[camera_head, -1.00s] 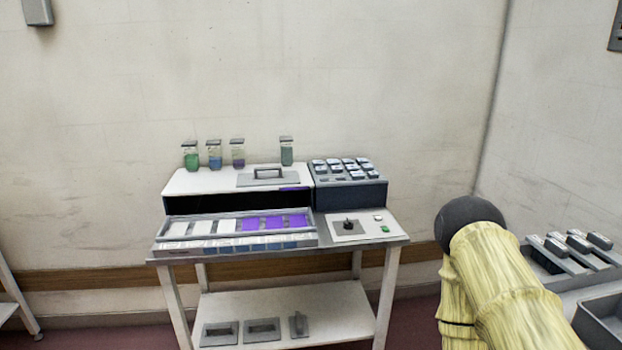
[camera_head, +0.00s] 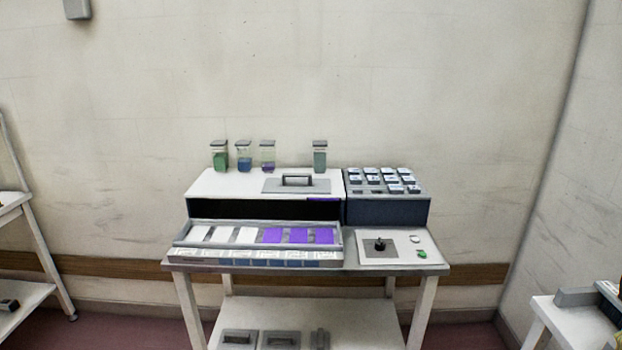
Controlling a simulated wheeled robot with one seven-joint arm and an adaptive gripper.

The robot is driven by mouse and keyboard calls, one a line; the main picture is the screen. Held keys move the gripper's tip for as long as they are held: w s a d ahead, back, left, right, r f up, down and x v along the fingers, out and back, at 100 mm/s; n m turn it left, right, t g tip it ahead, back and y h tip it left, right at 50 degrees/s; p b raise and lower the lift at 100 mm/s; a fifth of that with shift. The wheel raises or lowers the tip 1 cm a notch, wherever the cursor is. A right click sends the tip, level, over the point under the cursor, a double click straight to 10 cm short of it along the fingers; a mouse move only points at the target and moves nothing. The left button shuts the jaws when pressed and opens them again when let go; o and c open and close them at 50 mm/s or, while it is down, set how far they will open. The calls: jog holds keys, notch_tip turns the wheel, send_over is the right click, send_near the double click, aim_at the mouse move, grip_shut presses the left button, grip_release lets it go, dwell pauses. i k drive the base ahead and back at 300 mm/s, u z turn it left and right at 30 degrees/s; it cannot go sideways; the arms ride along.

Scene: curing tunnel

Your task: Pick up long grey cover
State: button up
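A long flat grey cover with a raised dark handle (camera_head: 297,187) lies on the white top of the bench machine (camera_head: 222,182), towards its right side. Three smaller grey pieces are partly cut off by the lower picture edge on the lower shelf: two plates with handles, a left one (camera_head: 238,342) and a middle one (camera_head: 281,342), and a narrow one (camera_head: 320,340). My gripper is not in view.
Several glass jars with coloured contents (camera_head: 244,160) stand at the machine's back edge, behind the cover. A block of keys (camera_head: 388,208) adjoins on the right. A tray with white and purple slots (camera_head: 258,255) is in front. Other benches stand left (camera_head: 48,250) and right (camera_head: 580,325).

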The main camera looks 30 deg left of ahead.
aim_at(306, 185)
jog(key=i, duration=0.25)
jog(key=u, duration=0.9)
